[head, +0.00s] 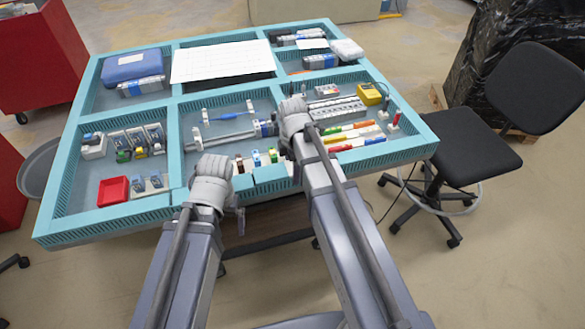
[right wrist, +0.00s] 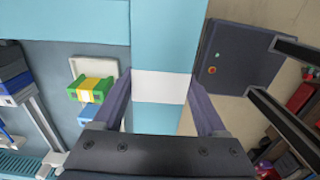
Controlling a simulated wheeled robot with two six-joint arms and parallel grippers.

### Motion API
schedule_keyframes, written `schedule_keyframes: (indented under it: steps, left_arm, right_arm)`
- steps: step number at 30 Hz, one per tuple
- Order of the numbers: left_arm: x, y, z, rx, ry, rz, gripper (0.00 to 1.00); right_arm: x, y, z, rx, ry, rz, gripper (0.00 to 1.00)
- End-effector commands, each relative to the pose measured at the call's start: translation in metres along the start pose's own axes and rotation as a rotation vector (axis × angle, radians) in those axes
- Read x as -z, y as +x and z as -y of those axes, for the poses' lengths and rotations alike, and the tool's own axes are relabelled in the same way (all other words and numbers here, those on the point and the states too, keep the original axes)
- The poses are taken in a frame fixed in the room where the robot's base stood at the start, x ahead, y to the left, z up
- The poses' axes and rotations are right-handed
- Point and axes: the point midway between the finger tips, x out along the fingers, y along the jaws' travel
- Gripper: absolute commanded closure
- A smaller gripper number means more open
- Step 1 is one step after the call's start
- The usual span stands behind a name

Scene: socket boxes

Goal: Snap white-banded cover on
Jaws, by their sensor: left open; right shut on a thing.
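In the right wrist view, the white-banded cover (right wrist: 165,87) is a teal strip with a white band across it. It lies between the two fingers of my right gripper (right wrist: 163,105), which is shut on it at the band. The cover is in line with the teal front rim; I cannot tell whether it is seated or just above it. In the head view my right gripper (head: 297,172) is at the front rim, mostly hidden behind my arm, and the white band is hidden. My left gripper (head: 240,221) is open and empty, hanging in front of the table's front edge.
The teal divided table (head: 60,205) has slotted rims. A green-and-yellow part (right wrist: 95,90) sits just inside the rim near my right gripper. A red tray (head: 113,191) lies at front left, coloured strips (head: 352,134) at right. A black chair (head: 455,148) stands right of the table.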

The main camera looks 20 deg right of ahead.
Motion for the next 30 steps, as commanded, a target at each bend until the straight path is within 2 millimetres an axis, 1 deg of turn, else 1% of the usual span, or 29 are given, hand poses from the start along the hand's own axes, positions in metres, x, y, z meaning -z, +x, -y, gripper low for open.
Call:
schedule_keyframes:
  steps: [22,26,27,30]
  left_arm:
    - [0.001,0.014,-0.001,0.000,0.000,0.000,0.00]
    - [0.001,0.013,-0.001,0.000,0.000,0.000,0.00]
    - [0.001,0.013,-0.001,0.000,0.000,0.000,0.00]
    - [0.001,0.013,-0.001,0.000,0.000,0.000,0.00]
  right_arm:
    - [0.000,0.014,0.000,0.000,0.000,0.000,1.00]
    - [0.000,0.013,0.000,0.000,0.000,0.000,1.00]
    - [0.000,0.013,0.000,0.000,0.000,0.000,0.21]
    - [0.000,0.013,0.000,0.000,0.000,0.000,0.10]
